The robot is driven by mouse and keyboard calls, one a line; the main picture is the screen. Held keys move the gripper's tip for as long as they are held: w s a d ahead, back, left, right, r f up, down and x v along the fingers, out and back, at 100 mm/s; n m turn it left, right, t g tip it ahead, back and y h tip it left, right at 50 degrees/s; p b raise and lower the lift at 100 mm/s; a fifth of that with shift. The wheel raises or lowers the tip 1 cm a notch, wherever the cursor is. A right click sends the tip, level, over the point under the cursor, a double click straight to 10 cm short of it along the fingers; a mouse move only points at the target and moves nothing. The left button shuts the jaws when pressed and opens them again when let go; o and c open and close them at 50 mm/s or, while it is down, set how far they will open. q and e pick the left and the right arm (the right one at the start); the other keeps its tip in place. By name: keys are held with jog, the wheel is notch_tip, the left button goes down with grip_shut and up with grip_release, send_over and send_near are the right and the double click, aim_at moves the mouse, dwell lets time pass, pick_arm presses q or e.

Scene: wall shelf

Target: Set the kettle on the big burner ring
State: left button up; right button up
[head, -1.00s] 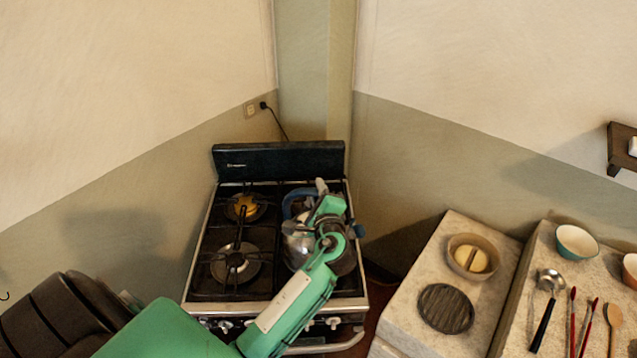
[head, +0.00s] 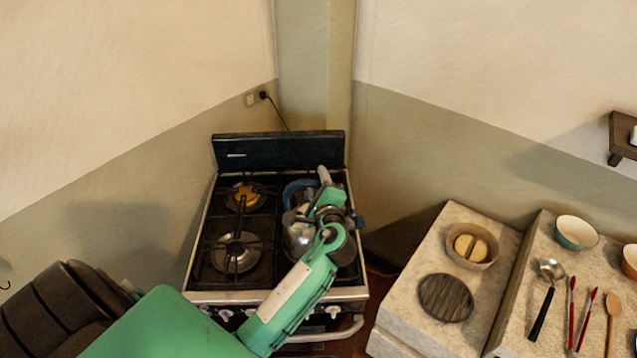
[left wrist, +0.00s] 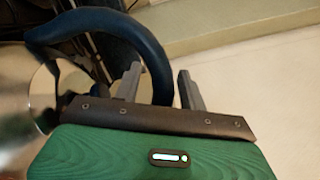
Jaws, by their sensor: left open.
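The steel kettle (head: 297,238) with a blue handle (head: 292,189) stands on the right side of the stove, partly hidden by my left arm. My left gripper (head: 324,178) is over the kettle. In the left wrist view the open fingers (left wrist: 160,88) are at the blue handle (left wrist: 150,48), and one side of it runs down between them. The kettle's shiny body (left wrist: 20,90) is at the left there. The larger-looking burner ring (head: 236,253) at the stove's front left is bare. My right gripper is not in view.
A smaller burner with a yellowish cap (head: 246,198) is at the back left of the stove (head: 205,296). A stone counter to the right holds a bowl (head: 472,246), a dark round mat (head: 446,298), a ladle (head: 545,300) and other utensils.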

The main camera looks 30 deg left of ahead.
pick_arm(q)
jog(key=shift+r+p, duration=0.35)
jog(key=shift+r, duration=0.15)
jog(key=b+v, duration=0.4)
jog(key=v, duration=0.8)
jog(key=shift+b, duration=0.35)
